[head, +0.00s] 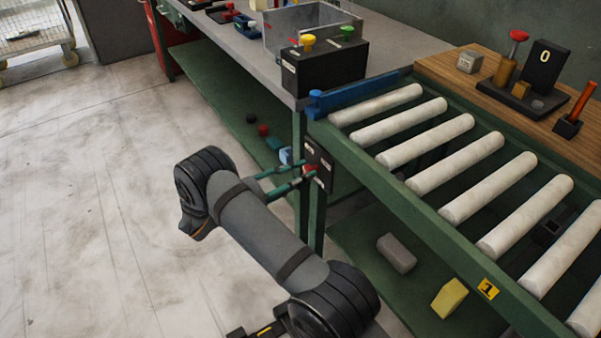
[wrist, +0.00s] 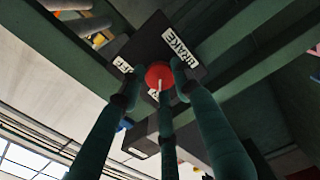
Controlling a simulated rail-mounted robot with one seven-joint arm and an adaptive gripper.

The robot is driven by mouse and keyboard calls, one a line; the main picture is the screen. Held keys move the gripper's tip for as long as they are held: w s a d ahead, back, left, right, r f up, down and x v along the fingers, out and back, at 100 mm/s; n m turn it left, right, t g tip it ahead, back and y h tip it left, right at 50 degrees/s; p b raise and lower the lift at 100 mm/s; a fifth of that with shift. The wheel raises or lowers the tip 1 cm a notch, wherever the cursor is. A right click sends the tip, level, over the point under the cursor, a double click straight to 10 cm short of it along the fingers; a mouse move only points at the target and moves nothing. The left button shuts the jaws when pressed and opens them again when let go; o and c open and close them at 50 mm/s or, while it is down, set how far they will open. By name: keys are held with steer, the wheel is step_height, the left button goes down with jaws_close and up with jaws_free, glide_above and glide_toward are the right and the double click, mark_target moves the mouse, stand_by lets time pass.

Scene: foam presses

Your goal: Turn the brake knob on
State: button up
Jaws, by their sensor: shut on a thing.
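The brake knob (wrist: 158,74) is red with a white pointer line. It sits on a dark plate (wrist: 140,45) bearing a "BRAKE" label, one ending in "FF" and another mostly hidden label. My gripper (wrist: 157,80) has its green fingers closed around the knob, and the pointer line runs toward the lower edge in the wrist view. In the head view the dark panel (head: 321,157) hangs under the front corner of the roller conveyor. My gripper (head: 306,176) reaches it from the left, and the red knob (head: 310,169) shows between the fingertips.
The roller conveyor (head: 430,150) is to the right of the panel. A green leg (head: 299,205) stands close beside my gripper. A lower green shelf (head: 235,110) holds small items. A grey block (head: 396,253) and a yellow block (head: 449,298) lie below the rollers.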

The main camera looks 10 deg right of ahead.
steer(key=shift+s+f, duration=0.1)
steer(key=shift+s, duration=0.1)
steer(key=o, duration=1.1)
steer(key=shift+w, duration=0.1)
steer(key=shift+o, duration=0.2)
steer(key=v, duration=1.2)
steer(key=shift+d, duration=0.1)
steer(key=x, duration=1.2)
